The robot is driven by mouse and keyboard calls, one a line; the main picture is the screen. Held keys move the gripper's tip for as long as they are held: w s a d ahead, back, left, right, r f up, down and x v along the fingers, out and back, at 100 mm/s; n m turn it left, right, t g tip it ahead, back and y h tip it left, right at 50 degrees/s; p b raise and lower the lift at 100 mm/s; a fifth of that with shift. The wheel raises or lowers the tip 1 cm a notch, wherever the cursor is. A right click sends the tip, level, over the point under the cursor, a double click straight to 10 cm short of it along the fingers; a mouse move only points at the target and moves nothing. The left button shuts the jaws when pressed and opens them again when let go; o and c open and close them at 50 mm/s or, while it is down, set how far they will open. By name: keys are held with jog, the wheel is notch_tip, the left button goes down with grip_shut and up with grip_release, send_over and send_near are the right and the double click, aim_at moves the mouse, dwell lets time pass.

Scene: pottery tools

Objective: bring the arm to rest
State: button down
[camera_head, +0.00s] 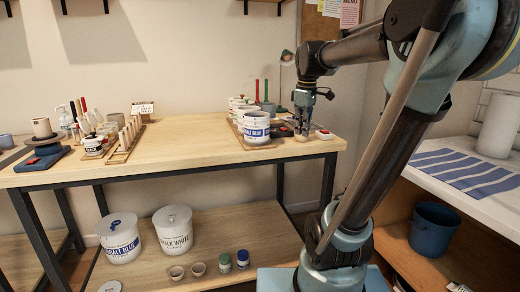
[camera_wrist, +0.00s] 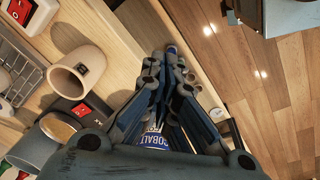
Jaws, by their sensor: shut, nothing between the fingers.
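In the head view my gripper (camera_head: 302,130) hangs at the right end of the wooden table (camera_head: 190,147), pointing down. It is just right of a white tub labelled cobalt blue (camera_head: 257,128). In the wrist view the fingers of my gripper (camera_wrist: 170,55) come together with nothing held between them. A blue-and-white label reading "COBALT" (camera_wrist: 155,140) shows between the finger links; I cannot tell which tub it belongs to. The arm reaches in from the right, bent over the table's right end.
A beige cup (camera_wrist: 80,72) and a red-switched device (camera_wrist: 82,108) are close to my gripper. Lidded tubs (camera_head: 174,230) and small jars stand on the lower shelf. A blue bucket (camera_head: 433,229) is at the right. The table's middle is mostly clear.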

jog(key=s+d+f+m, duration=0.1)
jog(key=s+f+m, duration=0.4)
jog(key=s+f, duration=0.4)
jog(key=s+d+f+m, duration=0.2)
jog(key=s+f+m, duration=0.4)
jog(key=s+f, duration=0.4)
notch_tip(320, 180, down, 4)
jog(key=shift+s+d+r+t, duration=0.1)
jog(key=shift+s+d+t, duration=0.2)
jog(key=shift+t, duration=0.1)
jog(key=shift+w+f, duration=0.2)
jog(key=shift+w, duration=0.25)
